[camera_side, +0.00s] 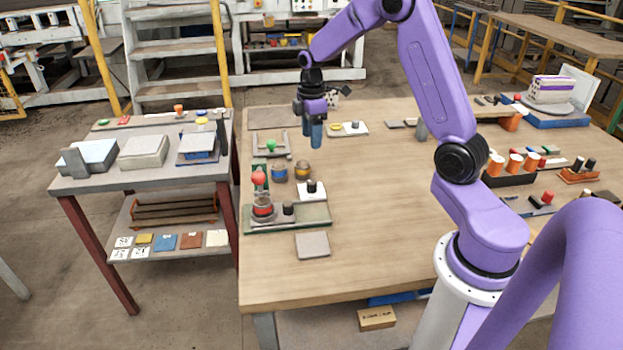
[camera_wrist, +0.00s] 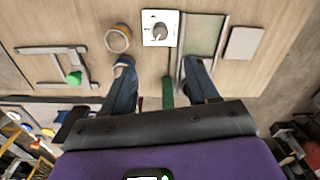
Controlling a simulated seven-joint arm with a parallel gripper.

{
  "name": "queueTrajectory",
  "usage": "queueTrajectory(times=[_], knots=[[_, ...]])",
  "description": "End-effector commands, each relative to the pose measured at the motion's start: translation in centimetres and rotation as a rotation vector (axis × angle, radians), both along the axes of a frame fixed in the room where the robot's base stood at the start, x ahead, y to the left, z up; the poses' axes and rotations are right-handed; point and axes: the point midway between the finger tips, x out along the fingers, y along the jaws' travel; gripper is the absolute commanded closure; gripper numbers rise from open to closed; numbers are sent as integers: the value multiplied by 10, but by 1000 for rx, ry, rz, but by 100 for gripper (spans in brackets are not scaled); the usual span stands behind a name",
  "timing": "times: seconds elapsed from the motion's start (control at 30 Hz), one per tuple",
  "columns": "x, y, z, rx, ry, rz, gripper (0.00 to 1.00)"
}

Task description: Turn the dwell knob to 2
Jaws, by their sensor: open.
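A white plate with a small dark knob (camera_side: 312,187) lies on the wooden table, between the jars and the green-edged tray. In the wrist view the same knob (camera_wrist: 160,31) sits on its white plate, with small dark marks around it. I cannot read the marks or tell its setting. My gripper (camera_side: 312,132) points down above the table, behind the knob in the side view. In the wrist view my gripper (camera_wrist: 158,66) is open, its blue fingers apart with nothing held, and the knob shows beyond the fingertips. They do not touch it.
Jars (camera_side: 280,172) stand close to the knob plate. A green-balled fixture (camera_side: 271,146) is behind them. A tray (camera_side: 318,214) with a red-topped piece (camera_side: 260,179) is in front. The table's middle is clear.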

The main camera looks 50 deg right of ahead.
Motion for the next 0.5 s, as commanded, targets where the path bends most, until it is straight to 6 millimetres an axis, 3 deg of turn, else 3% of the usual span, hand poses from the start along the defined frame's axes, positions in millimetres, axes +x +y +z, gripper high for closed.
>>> queueTrajectory(times=[0.5], knots=[[-2,0,-99,1,4,-1,41]])
